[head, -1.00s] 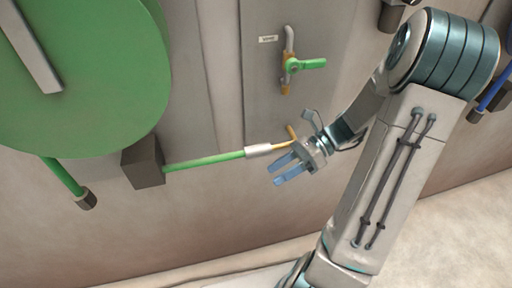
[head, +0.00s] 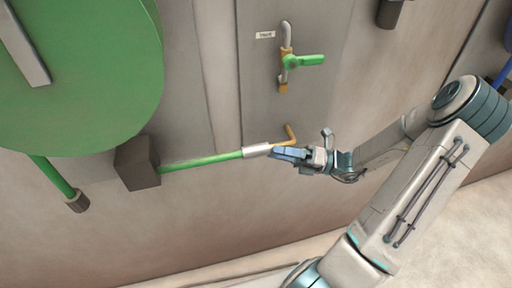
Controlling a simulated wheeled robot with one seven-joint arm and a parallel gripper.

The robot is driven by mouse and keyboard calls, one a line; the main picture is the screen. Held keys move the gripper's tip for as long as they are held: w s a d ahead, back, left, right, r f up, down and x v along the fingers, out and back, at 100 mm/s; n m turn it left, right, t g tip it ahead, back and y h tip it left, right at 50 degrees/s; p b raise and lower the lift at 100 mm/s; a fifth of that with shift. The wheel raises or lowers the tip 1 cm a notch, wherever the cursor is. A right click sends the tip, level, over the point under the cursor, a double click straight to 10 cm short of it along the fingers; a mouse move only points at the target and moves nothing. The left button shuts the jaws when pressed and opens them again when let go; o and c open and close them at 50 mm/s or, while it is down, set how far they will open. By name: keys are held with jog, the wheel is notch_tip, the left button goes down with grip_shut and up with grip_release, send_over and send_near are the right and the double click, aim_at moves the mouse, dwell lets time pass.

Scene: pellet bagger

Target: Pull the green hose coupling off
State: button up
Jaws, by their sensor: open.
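The green hose (head: 203,160) runs right from a dark brown box and ends in a silver sleeve coupling (head: 257,151). The coupling meets a bent brass pipe (head: 291,135) on the grey panel. My gripper (head: 276,153) is open, with its blue fingers pointing left at the coupling's right end, near the brass pipe. The fingers overlap in this view, so I cannot tell whether the coupling is between them or whether they touch it.
A valve with a green handle (head: 305,61) sits above on the grey panel (head: 262,95), with a small label beside it. A large green disc (head: 90,85) fills the upper left. A second green hose stub (head: 53,177) hangs below it. The wall below the hose is clear.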

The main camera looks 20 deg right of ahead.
aim_at(256, 149)
jog(key=x, duration=0.6)
jog(key=shift+w+a+r, duration=0.1)
jog(key=shift+a, duration=0.2)
